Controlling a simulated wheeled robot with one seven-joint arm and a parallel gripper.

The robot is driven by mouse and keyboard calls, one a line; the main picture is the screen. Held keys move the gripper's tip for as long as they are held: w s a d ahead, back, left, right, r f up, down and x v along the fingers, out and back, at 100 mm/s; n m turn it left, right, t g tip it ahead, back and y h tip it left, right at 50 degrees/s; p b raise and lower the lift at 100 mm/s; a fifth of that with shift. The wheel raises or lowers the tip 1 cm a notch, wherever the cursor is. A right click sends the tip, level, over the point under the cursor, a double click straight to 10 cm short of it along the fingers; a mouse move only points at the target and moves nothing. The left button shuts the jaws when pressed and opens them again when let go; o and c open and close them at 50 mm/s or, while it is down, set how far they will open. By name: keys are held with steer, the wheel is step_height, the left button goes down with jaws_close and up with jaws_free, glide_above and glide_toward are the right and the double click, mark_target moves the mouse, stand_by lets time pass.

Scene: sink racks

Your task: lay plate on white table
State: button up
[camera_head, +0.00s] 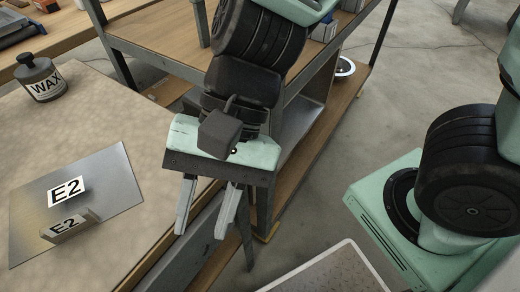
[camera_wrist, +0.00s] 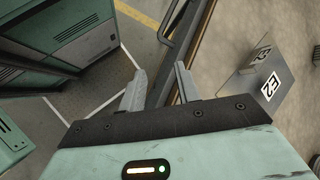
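A flat grey metal plate (camera_head: 110,190) with an "E2" label lies on the pale beige tabletop (camera_head: 130,95) at the left of the head view. A small upright piece (camera_head: 75,228), also marked "E2", stands at its front part. The plate also shows at the right of the wrist view (camera_wrist: 277,68). My gripper (camera_head: 202,232) is open and empty, fingers pointing down, just past the tabletop's right edge and right of the plate. Both fingers show in the wrist view (camera_wrist: 160,72) with nothing between them. I cannot tell which surface is the white table.
A wooden shelf unit with dark metal legs (camera_head: 160,40) stands behind my gripper. A flat panel with a white rim (camera_head: 345,270) is at the bottom. Concrete floor (camera_head: 420,75) shows at the right.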

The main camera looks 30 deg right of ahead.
steer(key=w+d+f+n+t+h, duration=0.1)
steer(key=w+d+n+t+h, duration=0.1)
steer(key=d+n, duration=0.3)
steer(key=w+d+n+t+h, duration=0.2)
steer(key=w+d+n+h, duration=0.1)
steer(key=d+n, duration=0.3)
steer(key=shift+d+f+n+t+h, duration=0.2)
steer(key=shift+f+n+t+h, duration=0.1)
steer(key=shift+f+t+h, duration=0.1)
steer(key=shift+w, duration=0.1)
